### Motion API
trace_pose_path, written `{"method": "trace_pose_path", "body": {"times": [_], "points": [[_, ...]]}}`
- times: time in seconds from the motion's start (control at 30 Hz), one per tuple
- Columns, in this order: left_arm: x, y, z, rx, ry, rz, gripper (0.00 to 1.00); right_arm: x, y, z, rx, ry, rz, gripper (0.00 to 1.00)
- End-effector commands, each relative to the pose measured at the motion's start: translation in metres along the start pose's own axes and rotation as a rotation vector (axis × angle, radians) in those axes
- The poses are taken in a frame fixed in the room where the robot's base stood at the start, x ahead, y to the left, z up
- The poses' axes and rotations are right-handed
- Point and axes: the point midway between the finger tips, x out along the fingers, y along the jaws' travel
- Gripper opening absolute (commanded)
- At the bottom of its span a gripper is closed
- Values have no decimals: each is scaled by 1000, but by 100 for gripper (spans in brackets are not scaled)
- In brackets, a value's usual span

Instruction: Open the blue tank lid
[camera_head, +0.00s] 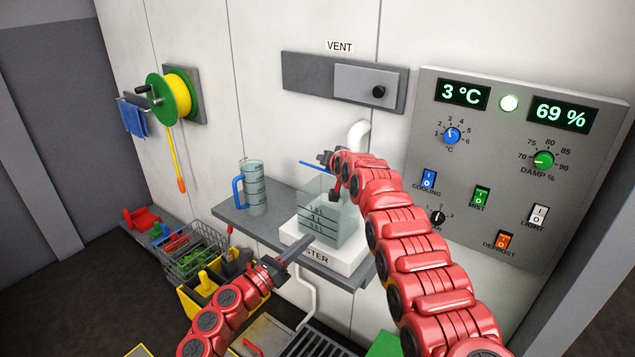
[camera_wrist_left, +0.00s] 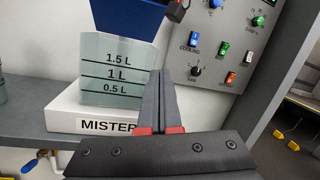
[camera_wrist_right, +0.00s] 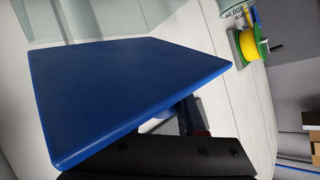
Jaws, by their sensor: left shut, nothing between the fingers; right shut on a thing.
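The clear tank (camera_head: 322,222) stands on the white mister base (camera_head: 330,250), with volume marks on its front. It also shows in the left wrist view (camera_wrist_left: 112,80). Its blue lid (camera_head: 312,163) shows nearly edge-on above the tank. In the left wrist view the lid (camera_wrist_left: 122,14) rises tilted above the tank top. The lid (camera_wrist_right: 135,90) fills much of the right wrist view. My left gripper (camera_head: 307,240) is shut and empty, in front of the tank.
A measuring jug (camera_head: 253,188) with a blue handle stands on the grey shelf (camera_head: 232,213) left of the tank. A control panel (camera_head: 500,190) is on the wall at right. A wire basket (camera_head: 195,255) and yellow caddy (camera_head: 205,292) stand lower left.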

Motion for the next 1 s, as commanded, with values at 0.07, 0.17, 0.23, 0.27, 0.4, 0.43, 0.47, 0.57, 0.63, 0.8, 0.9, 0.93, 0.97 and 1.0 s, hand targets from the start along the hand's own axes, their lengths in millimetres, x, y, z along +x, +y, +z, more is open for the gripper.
{"method": "trace_pose_path", "body": {"times": [0.07, 0.17, 0.23, 0.27, 0.4, 0.43, 0.47, 0.57, 0.63, 0.8, 0.9, 0.93, 0.97, 1.0], "points": [[9, 22, 24, 174, -2, 72, 0, 0, 0, -2, -1, 5, -1, 0], [13, 40, 41, 309, -1, 133, 0, 0, 0, -2, -1, 5, -1, 0], [16, 45, 49, 355, -3, 153, 0, 0, 0, -2, -1, 5, -1, 0], [18, 47, 51, 364, -4, 158, 0, 0, 0, -2, -1, 5, -1, 0], [35, 50, 51, 368, -2, 161, 0, 0, 0, -2, -1, 4, -1, 0], [41, 51, 51, 365, -1, 160, 0, 0, 0, -2, -1, 5, -1, 0], [46, 52, 52, 366, -3, 161, 0, 0, 0, -2, -1, 4, -1, 0], [66, 54, 52, 362, -2, 159, 0, 0, 0, -2, -1, 4, -1, 0], [79, 57, 54, 365, -5, 161, 0, 0, 0, -2, -1, 4, -1, 0], [106, 62, 54, 362, -2, 162, 0, 0, 0, -2, 0, 4, -1, 0], [121, 60, 60, 367, -3, 157, 0, 0, 0, -2, 0, 4, -1, 0], [124, 58, 64, 367, -4, 156, 0, 0, 0, -2, 0, 4, -1, 0], [127, 58, 67, 367, -4, 156, 0, 0, 0, -2, 0, 4, -1, 0], [130, 58, 69, 367, -2, 157, 0, 0, 0, -2, -1, 4, -1, 0]]}}
